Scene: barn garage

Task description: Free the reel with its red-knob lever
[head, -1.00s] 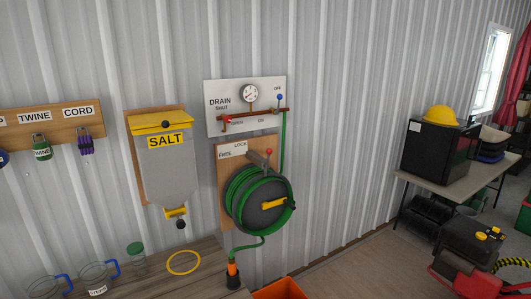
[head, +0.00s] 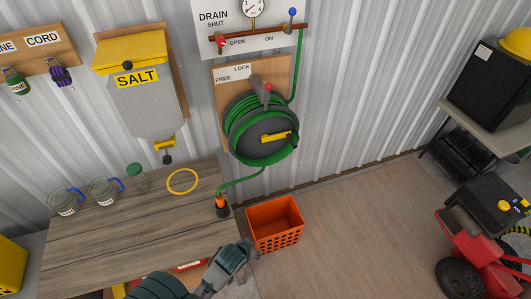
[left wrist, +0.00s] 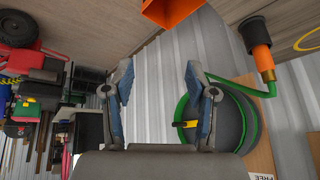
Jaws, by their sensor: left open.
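The green hose reel (head: 262,150) hangs on a wooden wall board (head: 222,108), with a dark drum and a yellow crank handle (head: 276,137). Above it is a grey lever (head: 257,84) with a red knob (head: 268,87). The lever stands right of the FREE and LOCK labels (head: 233,73). My left gripper (head: 245,250) is low in the head view, below the reel and apart from it. In the left wrist view its fingers (left wrist: 162,95) are spread and empty, with the reel (left wrist: 240,118) beyond them to the right. The lever is not visible there. My right gripper is not in view.
An orange crate (head: 275,225) stands on the floor below the reel. A wooden bench (head: 130,235) on the left holds jars, a yellow ring (head: 182,181) and the orange hose nozzle (head: 222,206). The drain panel (head: 207,43) is above the reel.

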